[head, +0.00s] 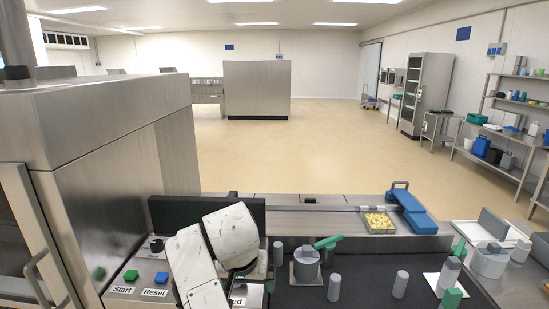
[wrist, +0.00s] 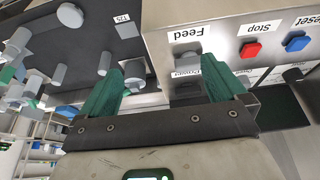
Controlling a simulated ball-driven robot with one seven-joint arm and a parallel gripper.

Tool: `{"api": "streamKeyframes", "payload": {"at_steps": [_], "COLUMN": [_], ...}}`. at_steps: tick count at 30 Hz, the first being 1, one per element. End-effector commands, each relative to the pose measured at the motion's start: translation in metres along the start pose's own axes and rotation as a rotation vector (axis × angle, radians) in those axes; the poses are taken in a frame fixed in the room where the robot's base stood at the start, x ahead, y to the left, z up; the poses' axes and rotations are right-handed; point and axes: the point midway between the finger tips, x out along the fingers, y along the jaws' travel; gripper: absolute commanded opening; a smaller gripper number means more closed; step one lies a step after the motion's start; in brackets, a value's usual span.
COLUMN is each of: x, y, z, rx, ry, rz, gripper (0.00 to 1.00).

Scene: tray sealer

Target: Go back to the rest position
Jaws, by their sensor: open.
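My gripper (wrist: 163,82) is open, its two green fingers wide apart with nothing held between them. In the wrist view the control panel (wrist: 222,38) lies beyond the fingertips, upside down in the picture. A grey control near the Feed label (wrist: 186,34) and a Power label show between the fingers. I cannot tell how far the fingertips are from the panel. A red Stop button (wrist: 250,50) and a blue Reset button (wrist: 297,43) are right of the fingers. In the head view my white arm reaches over the panel and hides the gripper and part of the Feed label.
The sealer housing (head: 120,125) stands tall at the left. A tray of yellow pieces (head: 378,222) and a blue tool (head: 408,208) are on the conveyor. A grey pot (head: 305,264) and several grey cylinders stand on the dark surface right of my arm. The floor behind is clear.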

Motion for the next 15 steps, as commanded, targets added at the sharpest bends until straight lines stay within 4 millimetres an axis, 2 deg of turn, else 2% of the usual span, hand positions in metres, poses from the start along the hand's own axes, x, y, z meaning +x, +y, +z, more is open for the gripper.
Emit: {"api": "streamKeyframes", "payload": {"at_steps": [5, 10, 14, 15], "x": [0.028, 0.058, 0.086, 0.095], "y": [0.034, 0.078, 0.126, 0.144], "z": [0.019, 0.047, 0.085, 0.1], "rx": [0.0, -0.001, -0.003, -0.003], "ry": [-0.022, -0.047, -0.078, -0.089], "rz": [0.013, 0.026, 0.038, 0.042], "gripper": [0.98, 0.98, 0.98, 0.98]}}
